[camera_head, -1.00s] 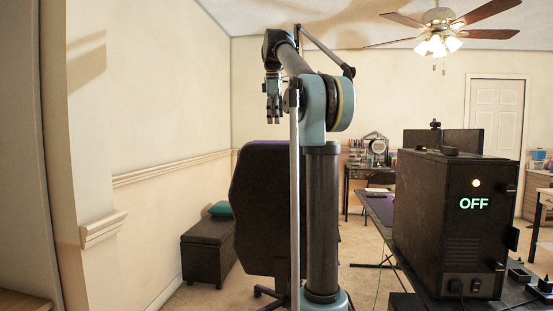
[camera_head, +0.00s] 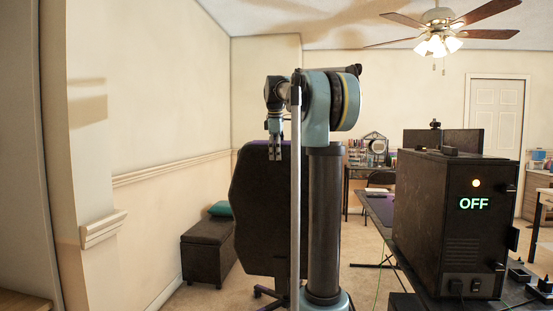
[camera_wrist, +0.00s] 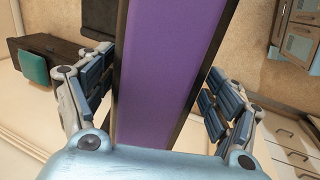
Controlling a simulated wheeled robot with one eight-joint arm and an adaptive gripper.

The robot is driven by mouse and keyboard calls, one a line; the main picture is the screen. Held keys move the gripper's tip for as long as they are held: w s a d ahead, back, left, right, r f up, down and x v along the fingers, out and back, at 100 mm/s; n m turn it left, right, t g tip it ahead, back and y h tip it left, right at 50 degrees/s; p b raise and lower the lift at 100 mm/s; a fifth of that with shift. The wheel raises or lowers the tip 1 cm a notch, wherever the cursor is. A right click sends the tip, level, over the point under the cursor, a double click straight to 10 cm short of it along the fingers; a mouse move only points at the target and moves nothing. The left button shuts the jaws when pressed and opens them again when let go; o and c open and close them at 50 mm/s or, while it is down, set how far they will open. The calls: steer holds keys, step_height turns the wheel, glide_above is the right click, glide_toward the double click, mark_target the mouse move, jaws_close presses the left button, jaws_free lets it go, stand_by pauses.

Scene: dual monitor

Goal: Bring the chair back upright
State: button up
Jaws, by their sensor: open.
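The chair (camera_head: 262,220) shows its dark backrest, standing tall behind my arm column in the head view. Part of its wheeled base shows low down; the seat is hidden. My gripper (camera_head: 275,150) points down at the top edge of the backrest. In the wrist view, a purple panel with dark edges, the chair's backrest (camera_wrist: 168,75), runs between the spread fingers of my gripper (camera_wrist: 160,72). One finger is on each side of it. The gripper is open; I cannot tell whether either finger touches the panel.
A dark storage bench (camera_head: 208,250) with a teal cushion (camera_head: 220,209) stands left of the chair along the wall. A black computer case (camera_head: 450,225) sits on the desk at right. Carpet is clear between bench and wall corner.

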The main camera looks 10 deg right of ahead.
steer(key=shift+x, duration=0.9)
